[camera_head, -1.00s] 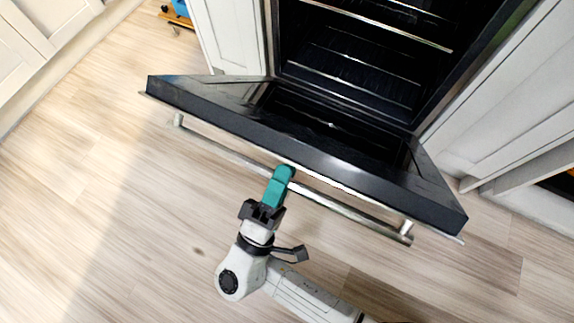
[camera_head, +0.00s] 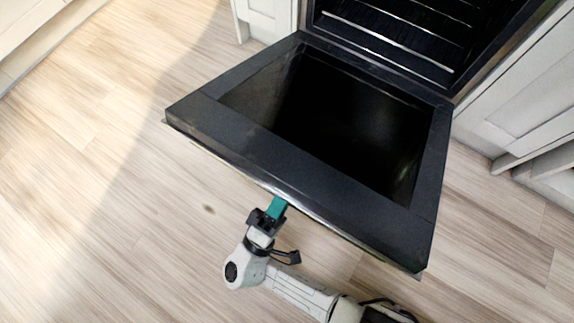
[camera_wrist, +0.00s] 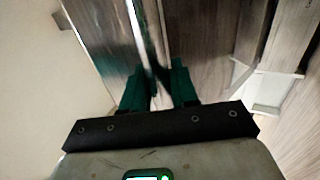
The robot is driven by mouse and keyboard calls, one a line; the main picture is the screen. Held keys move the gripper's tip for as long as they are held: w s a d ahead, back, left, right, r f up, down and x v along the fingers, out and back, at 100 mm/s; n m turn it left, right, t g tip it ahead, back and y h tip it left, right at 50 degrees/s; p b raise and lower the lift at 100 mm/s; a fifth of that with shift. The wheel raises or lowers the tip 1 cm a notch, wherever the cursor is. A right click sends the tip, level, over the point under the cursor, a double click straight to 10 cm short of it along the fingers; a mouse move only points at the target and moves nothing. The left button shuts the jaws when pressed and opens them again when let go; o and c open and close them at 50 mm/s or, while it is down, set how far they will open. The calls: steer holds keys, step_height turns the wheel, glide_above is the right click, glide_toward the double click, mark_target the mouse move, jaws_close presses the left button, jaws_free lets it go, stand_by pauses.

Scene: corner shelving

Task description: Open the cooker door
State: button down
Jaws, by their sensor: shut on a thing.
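The cooker door (camera_head: 230,128) is swung far down in the head view, with its black frame and dark inner glass facing up. The open cooker cavity (camera_head: 400,38) with its metal racks shows behind it. My gripper (camera_head: 277,206) is at the door's outer edge, with its teal fingers partly hidden under that edge. In the wrist view the two green fingers (camera_wrist: 160,85) are on either side of a thin metal bar, the door handle (camera_wrist: 137,22). The handle is hidden under the door in the head view.
Pale cabinets stand on both sides of the cooker, one at the right (camera_head: 515,85) and one at the upper left (camera_head: 268,18). The wooden floor (camera_head: 110,150) is clear to the left and in front of the door.

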steer(key=shift+s+a+f, duration=0.15)
steer(key=shift+s+f, duration=0.05)
steer(key=shift+f, duration=0.5)
steer(key=shift+s+a+f, duration=0.1)
steer(key=shift+s+f, duration=0.05)
steer(key=shift+f, duration=0.5)
steer(key=c, duration=1)
jaws_free()
